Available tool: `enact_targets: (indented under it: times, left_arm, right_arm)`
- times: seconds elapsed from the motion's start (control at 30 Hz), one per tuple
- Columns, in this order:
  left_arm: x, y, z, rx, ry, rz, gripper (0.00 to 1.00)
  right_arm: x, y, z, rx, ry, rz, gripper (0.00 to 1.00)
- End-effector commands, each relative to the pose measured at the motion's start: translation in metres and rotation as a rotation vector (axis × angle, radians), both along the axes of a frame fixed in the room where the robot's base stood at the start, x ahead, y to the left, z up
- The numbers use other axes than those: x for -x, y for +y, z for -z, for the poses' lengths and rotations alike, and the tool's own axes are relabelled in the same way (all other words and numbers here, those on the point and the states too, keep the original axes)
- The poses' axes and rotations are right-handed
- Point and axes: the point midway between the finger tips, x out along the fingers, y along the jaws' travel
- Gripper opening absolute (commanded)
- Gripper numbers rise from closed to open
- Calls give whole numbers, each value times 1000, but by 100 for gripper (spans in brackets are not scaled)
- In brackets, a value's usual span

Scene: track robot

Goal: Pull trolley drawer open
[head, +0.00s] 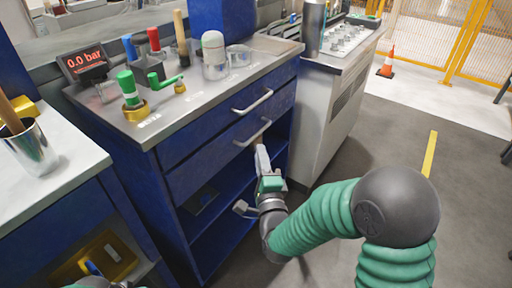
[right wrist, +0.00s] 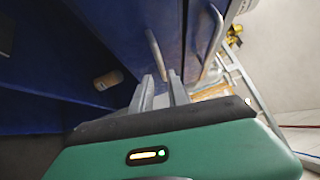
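The blue trolley (head: 148,204) stands in the middle of the head view, with two drawer fronts above open shelves. The upper drawer (head: 205,130) has a pale bar handle (head: 253,102). The lower drawer (head: 205,167) has a similar handle (head: 253,133). Both fronts look flush with the trolley. My right gripper (head: 261,152) is just below the lower handle, its fingers pointing at it. In the right wrist view the two fingers (right wrist: 160,92) are apart, with a bar handle (right wrist: 154,52) at their tips; I cannot tell whether they touch. Only a sliver of my left gripper shows at the bottom edge.
Several tools, valves and a 0.0 bar display (head: 86,60) stand on the trolley top. A grey cabinet (head: 325,115) adjoins on the right. A workbench with a metal cup (head: 33,150) is at left. The floor (head: 400,140) on the right is clear up to an orange cone (head: 387,63).

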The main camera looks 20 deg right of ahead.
Motion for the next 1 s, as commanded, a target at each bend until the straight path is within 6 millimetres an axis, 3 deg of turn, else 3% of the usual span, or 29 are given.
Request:
enact_targets:
  times: [0.2,0.4,0.7,0.87,1.0]
  left_arm:
    - [-1,0,16,0,-1,0,36]
    - [0,0,23,0,-1,0,36]
    - [0,0,22,0,-1,0,36]
    - [-1,0,22,0,-1,0,36]
    - [0,0,22,0,-1,0,36]
  right_arm:
    - [-54,-8,-7,-1,-3,2,20]
    - [-81,-11,-11,0,0,1,20]
    - [-84,-12,-14,1,0,1,20]
    - [-84,-11,-13,1,1,1,0]
    - [-84,-11,-13,1,2,1,0]
